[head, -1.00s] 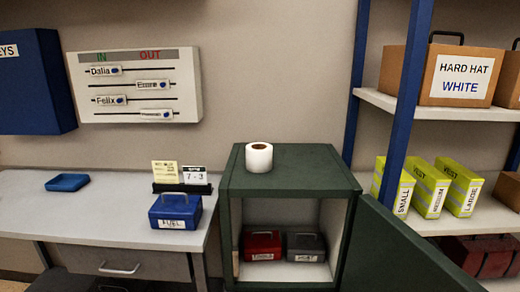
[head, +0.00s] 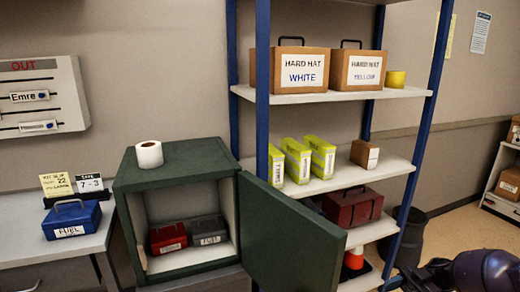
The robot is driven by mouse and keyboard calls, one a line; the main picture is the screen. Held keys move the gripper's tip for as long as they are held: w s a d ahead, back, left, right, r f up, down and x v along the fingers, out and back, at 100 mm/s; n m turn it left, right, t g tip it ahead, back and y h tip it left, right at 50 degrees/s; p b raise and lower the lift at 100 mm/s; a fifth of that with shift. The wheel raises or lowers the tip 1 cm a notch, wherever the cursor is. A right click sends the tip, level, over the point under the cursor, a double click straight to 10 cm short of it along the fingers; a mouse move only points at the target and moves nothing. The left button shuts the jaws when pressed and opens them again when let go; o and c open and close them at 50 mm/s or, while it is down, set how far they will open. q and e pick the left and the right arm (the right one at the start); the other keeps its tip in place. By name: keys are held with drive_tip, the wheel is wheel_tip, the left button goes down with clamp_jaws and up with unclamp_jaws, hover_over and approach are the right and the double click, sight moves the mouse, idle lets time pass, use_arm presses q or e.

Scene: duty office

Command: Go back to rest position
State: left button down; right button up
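The task names no object. Part of my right arm, dark and rounded, shows at the bottom right corner of the head view. Its fingers cannot be made out there. My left arm and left gripper are out of the picture. No held thing is visible. The green cabinet (head: 175,177) stands left of the middle with its door (head: 290,240) swung open to the right. A red cash box (head: 168,239) and a grey cash box (head: 208,231) sit inside it. A white roll (head: 148,154) stands on its top.
A blue FUEL box (head: 72,220) sits on the desk (head: 30,245) at left. The blue-post shelf (head: 300,98) holds hard hat boxes, yellow vest packs (head: 297,160) and a dark red toolbox (head: 352,207). A dark bin (head: 411,232) stands right of it. Open floor (head: 455,235) lies at right.

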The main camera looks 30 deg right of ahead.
drive_tip(key=a+f+m+t+h, duration=0.1)
drive_tip(key=a+f+m+h, duration=0.3)
drive_tip(key=a, duration=0.5)
drive_tip(key=a+f+m+t+h, duration=0.2)
drive_tip(key=a+f+m+h, duration=0.3)
drive_tip(key=a, duration=0.5)
drive_tip(key=w+a+f+m+t+h, duration=0.1)
drive_tip(key=a+f+m+t+h, duration=0.1)
drive_tip(key=a+f+m+h, duration=0.3)
drive_tip(key=shift+a+h, duration=1.8)
drive_tip(key=shift+a, duration=0.5)
drive_tip(key=shift+d+f+t, duration=0.1)
drive_tip(key=shift+t, duration=0.2)
